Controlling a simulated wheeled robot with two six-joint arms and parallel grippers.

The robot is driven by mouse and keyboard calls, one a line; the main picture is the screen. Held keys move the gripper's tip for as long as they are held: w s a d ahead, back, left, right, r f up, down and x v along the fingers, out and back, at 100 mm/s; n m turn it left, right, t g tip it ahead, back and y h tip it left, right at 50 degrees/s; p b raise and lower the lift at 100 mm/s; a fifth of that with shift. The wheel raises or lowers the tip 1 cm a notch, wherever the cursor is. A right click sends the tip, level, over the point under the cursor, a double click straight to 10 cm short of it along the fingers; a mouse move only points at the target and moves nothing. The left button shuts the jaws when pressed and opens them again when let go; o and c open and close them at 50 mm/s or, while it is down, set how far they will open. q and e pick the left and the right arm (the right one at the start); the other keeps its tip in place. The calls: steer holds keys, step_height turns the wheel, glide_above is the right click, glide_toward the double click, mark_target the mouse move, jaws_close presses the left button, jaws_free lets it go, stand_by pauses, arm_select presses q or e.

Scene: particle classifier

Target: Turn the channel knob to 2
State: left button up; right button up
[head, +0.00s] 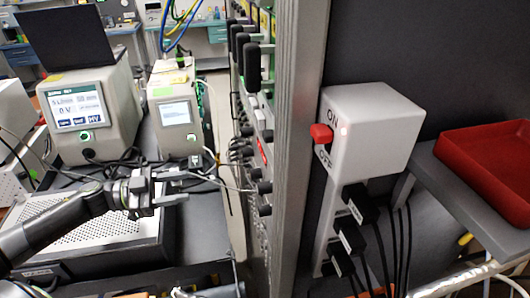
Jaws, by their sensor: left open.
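My left gripper (178,187) reaches in from the left, open with nothing between its fingers. It is over the perforated metal top of a low box (95,232) and points right, toward the rack (290,150). The rack's front panel is seen nearly edge-on, with several black knobs or handles (252,65) sticking out to the left. More small black knobs (264,188) sit lower, near the gripper's height and apart from it. I cannot tell which one is the channel knob or read its setting. My right gripper is not in view.
A white switch box (375,135) with a red ON/OFF switch (321,133) is on the rack's side, above black plugs (348,238). A red tray (490,165) is at right. Two instruments with screens (88,110) (178,112) stand behind the gripper. Loose cables lie around it.

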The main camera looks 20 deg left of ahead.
arm_select(q)
steer(key=p, duration=0.2)
glide_toward(256, 174)
steer(key=p+x, duration=0.2)
steer(key=x, duration=0.6)
steer(key=shift+w+a+f, duration=0.2)
steer(key=shift+w+f, duration=0.25)
steer(key=shift+w, duration=0.05)
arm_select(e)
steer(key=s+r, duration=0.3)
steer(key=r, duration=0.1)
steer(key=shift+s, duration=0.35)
arm_select(q)
steer(key=c, duration=1)
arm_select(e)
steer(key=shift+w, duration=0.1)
